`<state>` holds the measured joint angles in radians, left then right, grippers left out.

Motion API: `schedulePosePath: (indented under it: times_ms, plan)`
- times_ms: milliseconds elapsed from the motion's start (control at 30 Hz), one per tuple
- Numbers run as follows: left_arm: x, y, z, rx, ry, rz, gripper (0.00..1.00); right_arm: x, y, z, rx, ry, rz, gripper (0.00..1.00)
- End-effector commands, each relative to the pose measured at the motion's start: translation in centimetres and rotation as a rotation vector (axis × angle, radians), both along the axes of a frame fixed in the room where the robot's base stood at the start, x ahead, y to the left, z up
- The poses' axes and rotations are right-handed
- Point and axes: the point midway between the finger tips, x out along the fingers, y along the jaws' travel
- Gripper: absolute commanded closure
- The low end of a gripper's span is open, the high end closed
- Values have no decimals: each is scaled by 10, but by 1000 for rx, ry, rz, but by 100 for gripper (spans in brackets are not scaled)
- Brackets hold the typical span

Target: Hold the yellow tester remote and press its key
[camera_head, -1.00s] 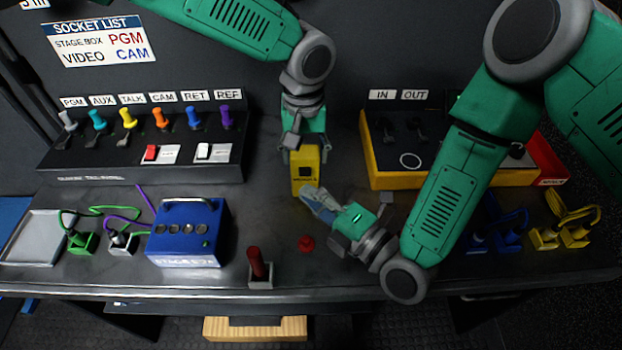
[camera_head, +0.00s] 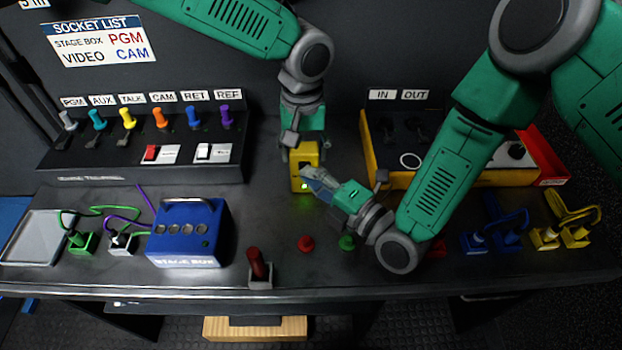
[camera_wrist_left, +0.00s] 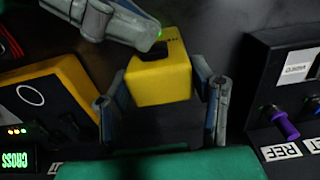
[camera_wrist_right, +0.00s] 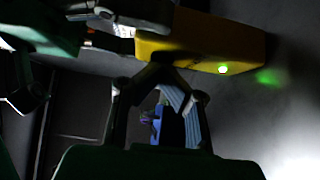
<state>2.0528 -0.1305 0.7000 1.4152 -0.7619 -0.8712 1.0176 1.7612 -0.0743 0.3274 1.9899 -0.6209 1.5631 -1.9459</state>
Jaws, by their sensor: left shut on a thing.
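The yellow tester remote (camera_head: 301,182) stands upright above or on the bench, near the middle. My left gripper (camera_head: 304,150) is shut on it from behind, with one finger on each side. In the left wrist view the yellow tester (camera_wrist_left: 160,82) sits between the fingers. My right gripper (camera_head: 308,174) is shut, its tips at the tester's front face, over the dark key area. The tips hide the key, so I cannot tell how far it is pressed. A green light glows low on the tester (camera_wrist_right: 190,50) in the right wrist view.
A blue stage box (camera_head: 185,240) is at the left front. The socket panel (camera_head: 130,165) stands behind it. A yellow-edged panel (camera_head: 372,165) is at the right. Red (camera_head: 306,243) and green (camera_head: 347,243) buttons and a red-handled switch (camera_head: 258,264) are near the front edge.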

Motion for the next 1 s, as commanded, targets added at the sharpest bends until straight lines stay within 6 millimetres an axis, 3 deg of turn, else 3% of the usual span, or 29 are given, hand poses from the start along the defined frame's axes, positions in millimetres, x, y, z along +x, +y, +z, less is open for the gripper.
schedulePosePath:
  times_ms: [33,267,467,800,1000]
  plan:
    - [-8,-3,-3,3,18,-6,88,6,-3,1,-1,-8,-14,100]
    - [-9,-2,-4,5,22,-7,88,0,-3,1,-1,-8,-16,100]
    - [-9,-1,-4,6,21,-7,88,-37,0,-2,-2,2,-3,100]
    - [-6,0,-5,7,18,-5,88,-90,-53,-3,-2,5,-2,100]
    - [-5,0,-5,6,16,-5,88,-105,-68,-2,-2,2,-2,100]
